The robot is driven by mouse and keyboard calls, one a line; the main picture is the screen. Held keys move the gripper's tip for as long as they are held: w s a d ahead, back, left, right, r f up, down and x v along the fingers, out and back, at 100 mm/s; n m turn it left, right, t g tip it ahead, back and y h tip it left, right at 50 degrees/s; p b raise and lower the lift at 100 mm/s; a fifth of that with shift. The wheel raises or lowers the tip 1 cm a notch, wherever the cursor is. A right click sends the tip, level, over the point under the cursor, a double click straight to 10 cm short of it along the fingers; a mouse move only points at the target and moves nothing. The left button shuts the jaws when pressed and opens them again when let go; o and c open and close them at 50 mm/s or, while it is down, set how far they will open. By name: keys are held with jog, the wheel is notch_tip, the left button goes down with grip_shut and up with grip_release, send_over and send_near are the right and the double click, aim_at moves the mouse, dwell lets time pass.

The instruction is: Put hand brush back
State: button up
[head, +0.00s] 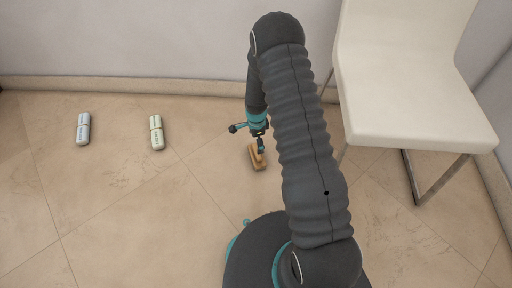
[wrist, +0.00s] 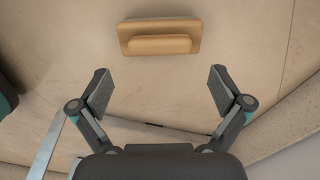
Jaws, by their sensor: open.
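The hand brush (head: 259,163), a tan wooden block with a raised grip, lies on the tiled floor. In the wrist view the brush (wrist: 159,37) is at the top centre, with its length running across the picture. My gripper (head: 260,147) is low over the floor, right by the brush in the head view, and partly overlaps it there. In the wrist view my gripper (wrist: 161,92) is open and empty. Its two fingers are spread wide, and the brush lies beyond the fingertips, apart from them. I cannot tell the brush's bristles from here.
A white chair (head: 415,105) with metal legs stands at the right, close to my arm. Two small pale bottle-like objects, one bluish (head: 83,128) and one greenish (head: 156,132), lie on the floor at the left. A wall with a baseboard (head: 150,85) runs behind. The left floor is mostly clear.

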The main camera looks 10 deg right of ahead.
notch_tip(320, 180, up, 4)
notch_tip(320, 180, up, 17)
jog(key=n+t, duration=0.1)
jog(key=n, duration=0.3)
send_over(256, 151)
jog(key=s, duration=0.1)
jog(key=s+r+n+t, duration=0.1)
jog(key=s+r+n, duration=0.15)
jog(key=r, duration=0.35)
jog(key=s+r+n+t, duration=0.1)
jog(key=s+r, duration=0.2)
jog(key=r, duration=0.4)
jog(key=s+r+n+t, duration=0.1)
jog(key=s+r+n, duration=0.4)
jog(key=s, duration=0.7)
jog(key=s+r+n+t, duration=0.1)
jog(key=s+r+n, duration=0.3)
jog(key=s+r, duration=0.5)
jog(key=s, duration=0.3)
jog(key=shift+n+t, duration=0.3)
jog(key=shift+n, duration=0.05)
